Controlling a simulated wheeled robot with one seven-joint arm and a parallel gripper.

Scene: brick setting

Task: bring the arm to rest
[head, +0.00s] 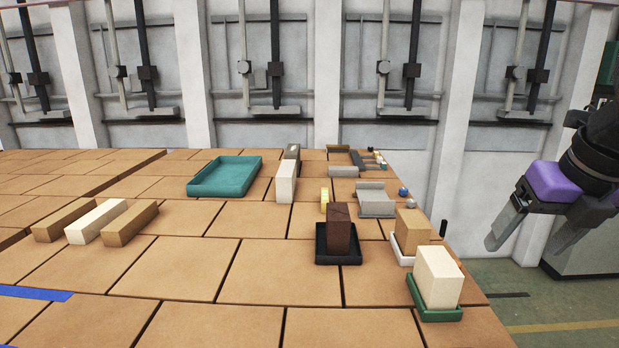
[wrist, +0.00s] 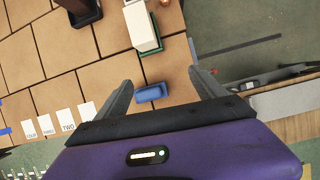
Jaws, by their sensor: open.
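My gripper (head: 535,238) is in the air off the right edge of the tiled table in the head view, with its two fingers spread and nothing between them. In the wrist view my gripper (wrist: 161,78) is also open and empty. The nearest thing to it in the head view is the cream brick (head: 438,277) standing on a green tray (head: 437,314); clear space separates them. In the wrist view a small blue block (wrist: 151,92) shows beyond the gap between the fingers, on the table near its edge.
A dark brown brick (head: 339,229) stands on a black tray (head: 326,258). A tan brick (head: 411,230) stands on a white tray (head: 402,258). A teal tray (head: 224,177) lies farther back. Three bricks (head: 97,222) lie at left. Open floor (head: 545,300) lies right of the table.

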